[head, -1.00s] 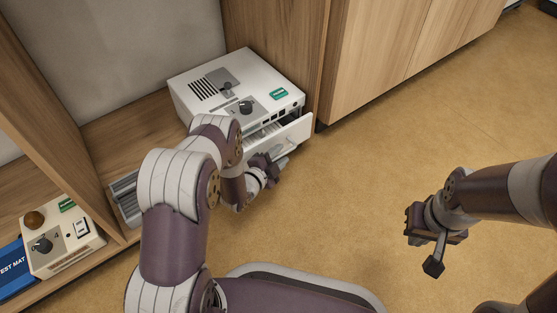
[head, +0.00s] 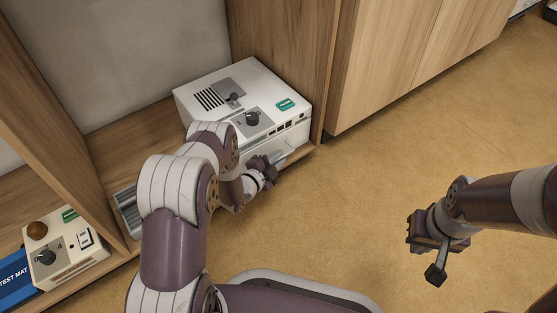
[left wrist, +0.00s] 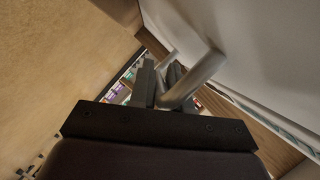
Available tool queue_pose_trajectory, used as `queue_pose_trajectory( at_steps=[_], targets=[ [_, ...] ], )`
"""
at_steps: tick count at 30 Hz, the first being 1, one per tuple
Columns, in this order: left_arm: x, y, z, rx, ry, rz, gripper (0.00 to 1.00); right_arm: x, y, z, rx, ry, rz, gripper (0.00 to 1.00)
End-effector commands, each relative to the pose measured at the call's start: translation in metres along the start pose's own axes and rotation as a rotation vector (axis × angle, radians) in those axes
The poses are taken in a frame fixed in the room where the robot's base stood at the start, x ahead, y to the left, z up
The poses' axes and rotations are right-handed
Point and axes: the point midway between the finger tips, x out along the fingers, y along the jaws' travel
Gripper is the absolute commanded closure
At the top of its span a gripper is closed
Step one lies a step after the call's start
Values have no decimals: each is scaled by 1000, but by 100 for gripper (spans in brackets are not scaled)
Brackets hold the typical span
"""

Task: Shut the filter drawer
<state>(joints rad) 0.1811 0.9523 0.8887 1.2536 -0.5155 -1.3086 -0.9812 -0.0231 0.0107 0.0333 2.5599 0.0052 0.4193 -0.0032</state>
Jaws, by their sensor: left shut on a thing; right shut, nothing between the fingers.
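The white device (head: 262,85) with the filter drawer stands on the low wooden shelf. The drawer front (head: 298,138) sits flush with the device's front as far as I can see; my left arm hides its left part. My left gripper (head: 270,168) is at the drawer front, shut on the grey bar handle, which shows in the left wrist view (left wrist: 200,78). In that view the pale drawer face (left wrist: 255,50) is close on the right. My right gripper (head: 430,245) is shut and empty over the floor, well away from the device.
A wooden upright (head: 280,40) and cabinet stand right of the drawer device. The floor (head: 380,190) between my arms is clear.

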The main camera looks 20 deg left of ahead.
Motion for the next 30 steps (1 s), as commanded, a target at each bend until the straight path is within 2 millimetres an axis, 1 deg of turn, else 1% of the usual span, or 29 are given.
queue_pose_trajectory(
  at_steps=[1, 3, 4, 5, 6, 13, 16, 17, 20, 21, 24, 27, 30],
  targets=[
    [1, -4, 3, 1, -7, -10, 100, 0, 0, 0, 0, 0, 0, 100],
    [1, -4, 3, 1, -8, -11, 100, 0, 0, 0, 0, 0, 0, 100],
    [1, -4, 3, 1, -8, -11, 73, 0, 0, 0, 0, 0, 0, 100],
    [1, -4, 3, 1, -8, -11, 63, 0, 0, 0, 0, 0, 0, 100],
    [1, -4, 3, 1, -7, -10, 62, 0, 0, 0, 0, 0, 0, 100],
    [0, -3, 2, 1, -5, -8, 62, 0, 0, 0, 0, 0, 0, 100],
    [-7, -6, 1, -1, -7, -8, 62, -8, 0, -1, 0, 0, 0, 100],
    [-12, -7, 0, -2, -8, -7, 62, -12, 0, -1, 0, 0, 0, 100],
    [-37, -10, -2, -3, -10, -7, 62, -32, 0, -4, 0, 0, 0, 100],
    [-48, -11, -2, -3, -10, -6, 62, -40, 0, -5, 0, 0, 0, 100],
    [-77, -10, -2, -3, -11, -7, 62, -56, 0, -7, 0, 0, 0, 100],
    [-100, -9, -1, -3, -11, -9, 62, -68, 0, -8, 0, 0, 0, 100],
    [-116, -6, 1, -2, -10, -10, 62, -74, 0, -9, 0, 0, 0, 100]
  ],
)
